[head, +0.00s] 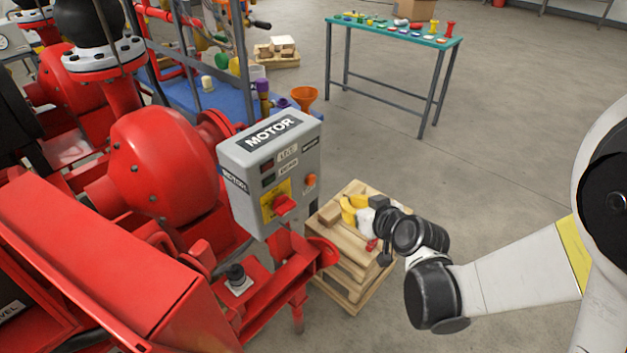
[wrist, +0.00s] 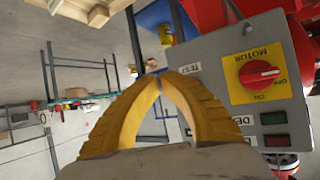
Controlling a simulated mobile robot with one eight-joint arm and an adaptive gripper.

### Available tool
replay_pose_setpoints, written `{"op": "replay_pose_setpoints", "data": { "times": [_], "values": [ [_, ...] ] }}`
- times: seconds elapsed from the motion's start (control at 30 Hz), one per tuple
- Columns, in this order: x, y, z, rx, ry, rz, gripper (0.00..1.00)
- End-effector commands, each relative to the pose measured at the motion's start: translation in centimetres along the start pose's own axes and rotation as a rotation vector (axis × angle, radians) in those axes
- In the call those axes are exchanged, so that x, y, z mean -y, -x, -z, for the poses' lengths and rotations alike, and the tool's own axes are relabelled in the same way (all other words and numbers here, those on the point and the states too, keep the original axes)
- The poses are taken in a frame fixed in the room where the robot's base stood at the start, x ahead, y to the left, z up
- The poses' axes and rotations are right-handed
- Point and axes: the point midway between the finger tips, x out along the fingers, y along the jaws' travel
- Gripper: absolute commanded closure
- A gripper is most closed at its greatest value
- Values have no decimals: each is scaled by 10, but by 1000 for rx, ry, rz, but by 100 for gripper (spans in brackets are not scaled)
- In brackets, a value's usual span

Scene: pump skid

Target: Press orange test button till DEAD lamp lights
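The grey motor control box (head: 238,190) stands on the red skid, with a red rotary switch (head: 285,205) on a yellow plate. The orange button (head: 310,180) is at its right side in the head view. The green lamp (wrist: 274,118) by the DEAD label and the red lamp (wrist: 276,140) both look dark. My gripper (wrist: 160,78) is shut and empty, tips together. In the head view, my gripper (head: 352,206) is right of the box, apart from it.
A wooden pallet stack (head: 352,275) stands on the floor below my gripper. A red pump casing (head: 165,165) is left of the box. An orange funnel (head: 304,97) is behind it. A green-topped table (head: 440,42) stands at the back; the floor between is clear.

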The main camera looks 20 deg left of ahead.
Motion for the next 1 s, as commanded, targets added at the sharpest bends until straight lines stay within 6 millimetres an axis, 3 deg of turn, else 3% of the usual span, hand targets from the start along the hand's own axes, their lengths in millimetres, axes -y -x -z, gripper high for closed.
{"op": "replay_pose_setpoints", "data": {
  "times": [0.5, 1.0],
  "values": [
    [29, -54, 28, 0, 1, 1, 100],
    [34, -62, 34, 0, 0, 0, 100]
  ]
}}
